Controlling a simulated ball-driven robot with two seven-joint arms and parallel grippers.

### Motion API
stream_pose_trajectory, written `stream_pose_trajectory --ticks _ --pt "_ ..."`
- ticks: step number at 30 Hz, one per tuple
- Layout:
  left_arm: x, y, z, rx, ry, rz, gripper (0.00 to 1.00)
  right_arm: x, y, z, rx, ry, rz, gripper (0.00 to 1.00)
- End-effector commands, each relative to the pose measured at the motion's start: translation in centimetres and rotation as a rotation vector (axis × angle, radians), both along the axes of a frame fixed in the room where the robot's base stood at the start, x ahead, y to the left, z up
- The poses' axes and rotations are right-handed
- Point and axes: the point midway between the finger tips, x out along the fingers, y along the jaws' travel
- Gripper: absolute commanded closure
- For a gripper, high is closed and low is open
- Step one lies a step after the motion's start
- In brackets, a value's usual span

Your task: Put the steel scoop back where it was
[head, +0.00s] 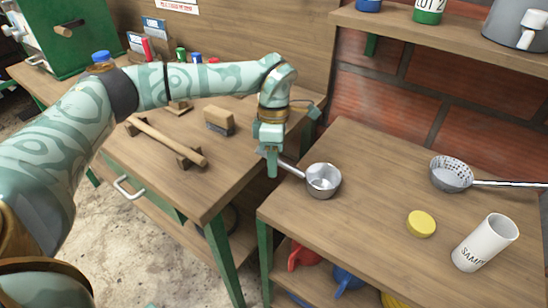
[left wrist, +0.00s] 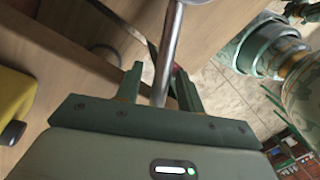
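The steel scoop (head: 323,181) is a small round metal cup near the left edge of the right-hand bench (head: 370,215). Its straight handle points up-left, past the bench edge, to my left gripper (head: 271,163). In the left wrist view the handle (left wrist: 171,45) runs between the two fingertips of my left gripper (left wrist: 159,85). The fingers stand apart, with a narrow gap showing on each side of the handle, so the gripper looks open around it. The scoop's cup is not clear in the left wrist view. My right gripper is not in view.
A perforated strainer (head: 451,174), a yellow lid (head: 421,223) and a white sample cup (head: 485,242) stand on the same bench. The left bench holds a brush (head: 219,121) and a wooden bar (head: 166,141) on supports. A shelf (head: 440,35) overhangs the back right. The bench's front middle is clear.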

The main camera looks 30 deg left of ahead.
Motion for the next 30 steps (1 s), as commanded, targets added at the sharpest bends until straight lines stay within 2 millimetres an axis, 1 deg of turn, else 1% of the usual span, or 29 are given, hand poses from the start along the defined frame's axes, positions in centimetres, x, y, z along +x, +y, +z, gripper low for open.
stream_pose_trajectory --ticks 6,9,11,14,18,21,25,27,30 --pt "0.0 0.0 0.0 0.0 0.0 -0.001 0.62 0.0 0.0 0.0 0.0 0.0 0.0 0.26" --pt "0.1 0.0 0.4 0.0 -0.002 -0.001 0.62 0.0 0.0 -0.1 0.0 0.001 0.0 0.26" --pt "0.2 0.1 1.3 0.0 -0.005 -0.001 0.62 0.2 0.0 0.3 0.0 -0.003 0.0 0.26" --pt "0.5 0.3 3.3 0.001 -0.007 0.002 0.62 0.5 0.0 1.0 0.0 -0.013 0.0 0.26" --pt "1.0 0.5 6.9 0.0 -0.009 0.0 0.62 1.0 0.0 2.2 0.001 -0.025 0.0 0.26" --pt "1.4 0.8 9.1 0.0 -0.009 0.0 0.62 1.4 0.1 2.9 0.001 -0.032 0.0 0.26" --pt "1.7 1.0 11.1 0.0 -0.004 0.0 0.62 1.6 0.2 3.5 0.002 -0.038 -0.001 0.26" --pt "1.8 1.1 11.7 -0.001 -0.003 0.0 0.62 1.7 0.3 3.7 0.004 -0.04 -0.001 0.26" --pt "2.0 1.2 12.2 -0.001 -0.002 -0.001 0.62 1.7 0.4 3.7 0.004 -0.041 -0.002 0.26"
